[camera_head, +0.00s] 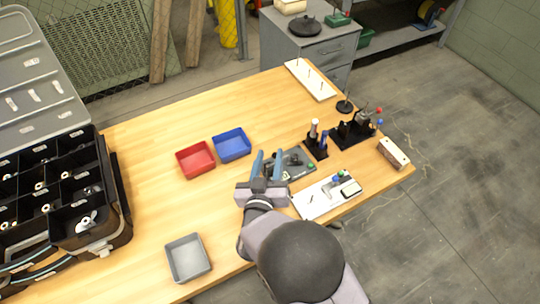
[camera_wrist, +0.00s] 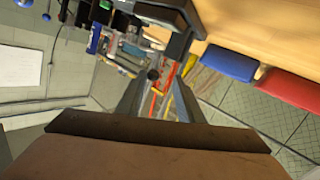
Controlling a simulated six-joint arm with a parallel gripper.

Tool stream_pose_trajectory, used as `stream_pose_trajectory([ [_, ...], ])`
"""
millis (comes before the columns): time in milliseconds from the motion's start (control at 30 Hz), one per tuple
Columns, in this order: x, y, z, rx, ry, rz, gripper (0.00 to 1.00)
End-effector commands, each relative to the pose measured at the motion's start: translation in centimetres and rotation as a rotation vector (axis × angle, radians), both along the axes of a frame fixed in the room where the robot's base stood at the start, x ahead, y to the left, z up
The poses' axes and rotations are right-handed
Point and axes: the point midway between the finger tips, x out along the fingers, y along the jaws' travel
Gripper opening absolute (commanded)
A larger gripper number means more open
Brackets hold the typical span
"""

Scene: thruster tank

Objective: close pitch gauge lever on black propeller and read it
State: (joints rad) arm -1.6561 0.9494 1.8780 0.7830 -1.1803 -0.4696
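A dark grey gauge base (camera_head: 297,176) with black parts on it lies on the bench just right of my gripper (camera_head: 268,160) in the head view. A small green part (camera_head: 310,166) shows at its right end. The black propeller and the lever cannot be told apart for sure at this size, and my gripper hides the base's left part. In the wrist view my gripper (camera_wrist: 158,99) has its two fingers apart. A small dark round knob (camera_wrist: 153,74) appears between the fingertips; I cannot tell whether they touch it. A dark edge of the device (camera_wrist: 168,17) shows at the top.
A red bin (camera_head: 195,160) and a blue bin (camera_head: 232,145) stand left of the gauge. A white board (camera_head: 314,202), black holders (camera_head: 352,134) and a beige block (camera_head: 393,152) lie to the right. A grey bin (camera_head: 188,258) and a partitioned case (camera_head: 111,210) are left.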

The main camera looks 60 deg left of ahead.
Motion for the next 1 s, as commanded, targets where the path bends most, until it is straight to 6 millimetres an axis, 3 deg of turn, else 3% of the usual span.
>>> stream_pose_trajectory([
  [433, -3.3, -4.4, 0.8, -0.001, -0.001, 0.0, 0.34],
  [1000, -3.5, -4.9, 1.0, -0.001, -0.001, -0.001, 0.34],
])
